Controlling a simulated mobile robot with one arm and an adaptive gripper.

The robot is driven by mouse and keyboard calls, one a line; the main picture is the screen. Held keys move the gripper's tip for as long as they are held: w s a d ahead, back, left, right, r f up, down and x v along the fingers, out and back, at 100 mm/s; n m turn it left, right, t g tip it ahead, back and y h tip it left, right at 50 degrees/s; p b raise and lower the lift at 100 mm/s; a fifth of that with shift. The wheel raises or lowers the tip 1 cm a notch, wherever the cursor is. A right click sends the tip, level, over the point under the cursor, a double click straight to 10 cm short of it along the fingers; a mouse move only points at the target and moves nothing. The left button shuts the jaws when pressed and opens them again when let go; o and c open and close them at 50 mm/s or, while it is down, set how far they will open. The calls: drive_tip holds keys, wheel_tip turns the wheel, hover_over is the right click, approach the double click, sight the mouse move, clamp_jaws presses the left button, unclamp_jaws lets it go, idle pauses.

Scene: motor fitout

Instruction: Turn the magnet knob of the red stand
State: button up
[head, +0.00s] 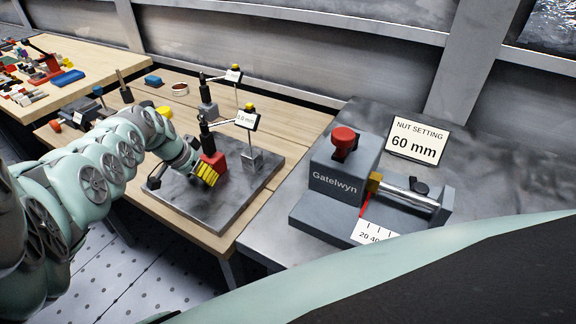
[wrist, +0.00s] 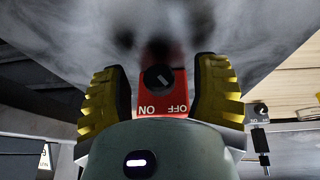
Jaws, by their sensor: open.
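The red stand (head: 218,160) is a red block on the grey metal plate, with a dark upright above it. In the wrist view its red face (wrist: 152,104) shows ON and OFF lettering, upside down. The black magnet knob (wrist: 158,78) with a white mark sits on that face; the mark lies slanted, and its exact setting is hard to tell. My gripper (wrist: 160,70) is open, its yellow ribbed fingers on either side of the knob with gaps. In the head view my gripper (head: 206,174) is right in front of the red stand and hides its knob.
A grey block with a post (head: 252,159) stands close right of the red stand, a dial display (head: 247,120) above it. Another grey stand (head: 208,109) is behind. The Gatelwyn fixture (head: 345,180) is on the right bench. The front of the metal plate (head: 205,215) is clear.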

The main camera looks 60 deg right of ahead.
drive_tip(key=shift+s+d, duration=0.1)
drive_tip(key=shift+s, duration=0.05)
clamp_jaws()
idle(0.5)
